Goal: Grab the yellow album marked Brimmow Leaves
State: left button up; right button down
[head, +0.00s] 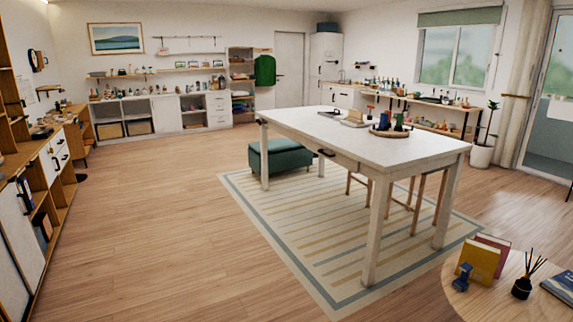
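A yellow book-like album (480,262) stands upright on a round wooden table (488,300) at the lower right of the head view. Any lettering on it is too small to read. A pink-red book (497,243) stands just behind it and is partly hidden by it. A small blue object (462,278) is in front of the yellow album's lower left corner and covers part of it. Neither of my grippers is in view.
A dark reed diffuser (522,287) and a blue book (560,286) are right of the album. A long white table (400,148) stands on a striped rug (320,235), with stools beneath and a green ottoman (280,160) beside it. Shelves line the left. The wooden floor at centre left is clear.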

aim_at(485, 259)
jog(key=z, duration=1.3)
jog(key=j, duration=1.45)
jog(key=i+j, duration=0.15)
jog(key=j, duration=0.3)
jog(key=i+j+z, duration=0.15)
jog(key=j, duration=0.25)
jog(key=i+j, duration=0.1)
jog(key=j, duration=0.35)
jog(key=i+j+z, duration=0.15)
jog(key=j, duration=0.3)
